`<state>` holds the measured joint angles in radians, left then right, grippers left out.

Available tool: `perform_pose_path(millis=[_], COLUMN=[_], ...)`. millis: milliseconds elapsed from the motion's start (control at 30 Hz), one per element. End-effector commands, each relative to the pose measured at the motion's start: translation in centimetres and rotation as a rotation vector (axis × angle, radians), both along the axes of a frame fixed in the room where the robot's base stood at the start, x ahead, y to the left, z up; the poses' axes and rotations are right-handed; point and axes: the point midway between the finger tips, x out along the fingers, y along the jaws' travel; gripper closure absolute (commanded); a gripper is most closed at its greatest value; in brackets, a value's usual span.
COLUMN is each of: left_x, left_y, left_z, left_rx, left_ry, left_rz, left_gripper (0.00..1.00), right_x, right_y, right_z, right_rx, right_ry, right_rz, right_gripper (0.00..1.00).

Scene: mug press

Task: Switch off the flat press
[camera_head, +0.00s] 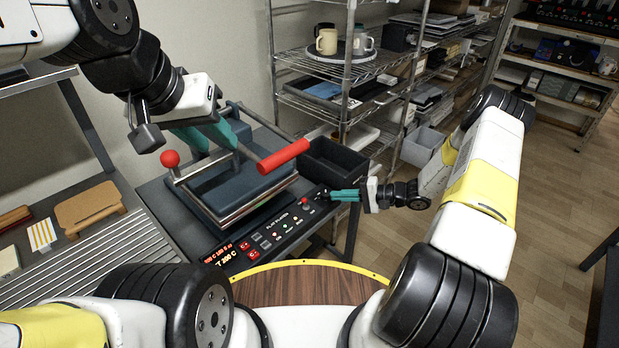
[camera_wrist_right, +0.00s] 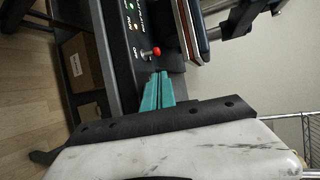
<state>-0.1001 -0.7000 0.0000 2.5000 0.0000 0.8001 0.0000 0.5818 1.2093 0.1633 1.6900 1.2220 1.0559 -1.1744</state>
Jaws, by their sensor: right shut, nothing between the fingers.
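The flat press (camera_head: 235,185) stands on a dark table left of centre in the head view, with a red handle bar (camera_head: 284,156) and a red ball knob. Its front control panel (camera_head: 270,235) has a lit red display (camera_head: 222,258), buttons and small lights.
A dark open bin (camera_head: 335,165) is just behind the press's right side. A wire shelf (camera_head: 345,65) with mugs on a tray stands behind. A ribbed metal surface (camera_head: 90,265) and a wooden board (camera_head: 90,208) are at left.

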Motion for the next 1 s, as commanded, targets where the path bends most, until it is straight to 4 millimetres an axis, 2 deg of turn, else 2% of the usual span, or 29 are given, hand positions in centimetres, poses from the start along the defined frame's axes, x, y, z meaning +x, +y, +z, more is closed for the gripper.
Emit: perform_pose_path(millis=[233, 500, 700, 1000], left_x=[0.0, 0.0, 0.0, 0.0], left_y=[0.0, 0.0, 0.0, 0.0], left_z=[0.0, 0.0, 0.0, 0.0], left_rx=[0.000, 0.000, 0.000, 0.000], left_ry=[0.000, 0.000, 0.000, 0.000], left_rz=[0.000, 0.000, 0.000, 0.000], left_gripper=[0.64, 0.64, 0.64, 0.64], right_x=[0.3, 1.7, 2.6, 3.0], right_y=[1.0, 5.5, 8.1, 9.2], right_z=[-0.3, -1.6, -2.4, -2.8], right_rx=[0.001, 0.001, 0.000, -0.001], right_ry=[0.002, 0.001, 0.000, 0.001], right_rz=[0.003, 0.005, 0.002, 0.001], right_gripper=[1.00, 1.00, 1.00, 1.00])
